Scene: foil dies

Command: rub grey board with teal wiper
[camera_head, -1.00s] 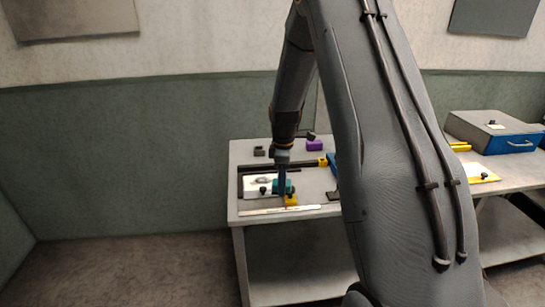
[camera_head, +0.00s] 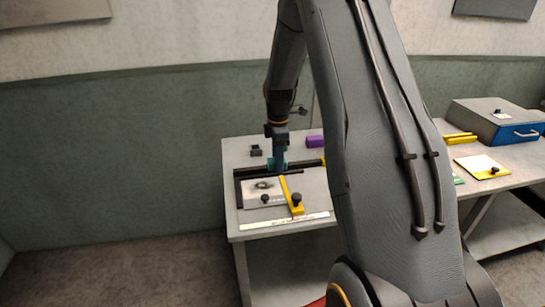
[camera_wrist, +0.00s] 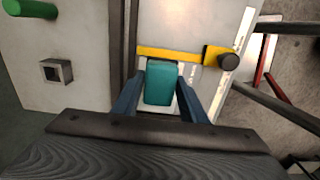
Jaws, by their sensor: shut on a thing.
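My gripper (camera_head: 279,163) is shut on the teal wiper, a small rounded block that shows between the blue fingers in the wrist view (camera_wrist: 160,82). In the head view the gripper is by the dark back rail (camera_head: 300,171) on the left table. The pale grey board (camera_head: 252,199) lies in front of the wiper inside the dark rails, with a dark smudge (camera_head: 263,185) near its back edge. The wiper is behind the smudge in that view. Whether it touches anything below is not clear.
A yellow bar (camera_head: 286,188) with a black knob (camera_head: 297,197) lies along the board's right side. A small dark socket (camera_head: 256,150) and a purple block (camera_head: 315,141) stand behind. A measuring strip (camera_head: 285,223) lies along the front. My arm hides the table's right part.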

